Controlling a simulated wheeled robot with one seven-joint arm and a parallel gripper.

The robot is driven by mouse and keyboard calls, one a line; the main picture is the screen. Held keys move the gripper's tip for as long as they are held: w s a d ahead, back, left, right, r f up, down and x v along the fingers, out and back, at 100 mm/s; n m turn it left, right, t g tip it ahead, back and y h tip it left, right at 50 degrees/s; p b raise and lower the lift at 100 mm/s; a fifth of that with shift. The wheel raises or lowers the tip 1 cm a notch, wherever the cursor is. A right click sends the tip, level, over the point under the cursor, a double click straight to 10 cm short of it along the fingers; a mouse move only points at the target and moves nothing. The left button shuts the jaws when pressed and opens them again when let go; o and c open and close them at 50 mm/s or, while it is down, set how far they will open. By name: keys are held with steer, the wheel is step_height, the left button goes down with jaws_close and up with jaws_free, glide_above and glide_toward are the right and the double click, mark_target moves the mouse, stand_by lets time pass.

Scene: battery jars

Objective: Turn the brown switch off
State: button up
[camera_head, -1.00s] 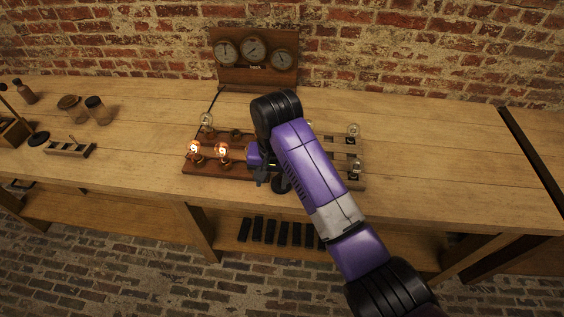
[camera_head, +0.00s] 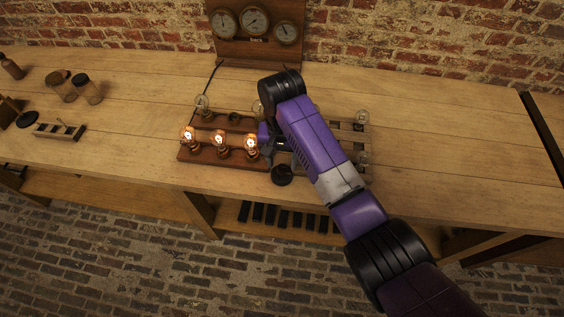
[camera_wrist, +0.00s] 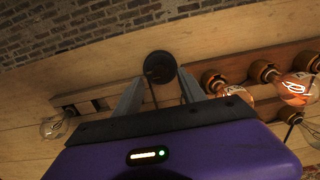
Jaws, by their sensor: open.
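My gripper (camera_wrist: 160,90) is open, its two grey fingers apart with nothing held between them. In the wrist view a black round knob-like piece (camera_wrist: 160,66) with a thin stem shows just beyond and between the fingertips. It also shows in the head view (camera_head: 282,175) near the table's front edge, below my gripper. I cannot tell whether it touches the fingers. A brown wooden board (camera_head: 228,158) carries lit bulbs (camera_head: 220,142), which glow in the wrist view too (camera_wrist: 296,88). No part is clearly recognisable as the brown switch; my arm hides part of the boards.
A greyish board with unlit bulbs (camera_head: 362,157) lies to the right of my gripper. A gauge panel (camera_head: 255,45) stands behind. A small block with levers (camera_head: 58,131) and jars (camera_head: 88,92) are at left. The table's right side is clear.

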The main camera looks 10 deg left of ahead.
mark_target(282, 170)
steer(key=shift+f, duration=1.35)
jaws_close()
